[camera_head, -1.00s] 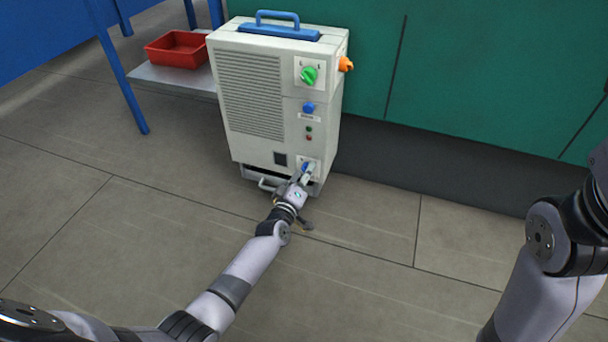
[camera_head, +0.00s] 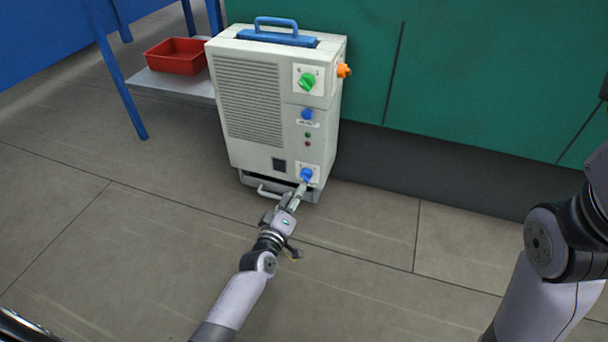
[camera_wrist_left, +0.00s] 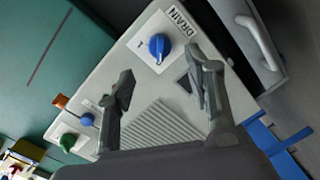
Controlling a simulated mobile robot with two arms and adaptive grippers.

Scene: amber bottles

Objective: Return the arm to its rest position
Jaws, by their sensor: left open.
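My left gripper (camera_head: 298,193) is just in front of the lower front of a pale grey machine. In the left wrist view my left gripper (camera_wrist_left: 160,90) is open, its two fingers apart with nothing between them. A blue knob (camera_wrist_left: 159,47) on a white plate, beside a DRAIN label, shows beyond the fingertips. The same blue knob (camera_head: 306,174) shows in the head view, just above the fingertips and apart from them as far as I can tell. Part of my right arm shows at the right edge; its gripper is out of view.
The machine (camera_head: 250,100) has a blue top handle (camera_head: 277,24), a green knob (camera_head: 307,82), an orange knob (camera_head: 344,71) and a drawer handle (camera_head: 272,193). A red bin (camera_head: 176,57) sits on a low shelf at left. A green cabinet (camera_head: 470,80) stands behind. Floor in front is open.

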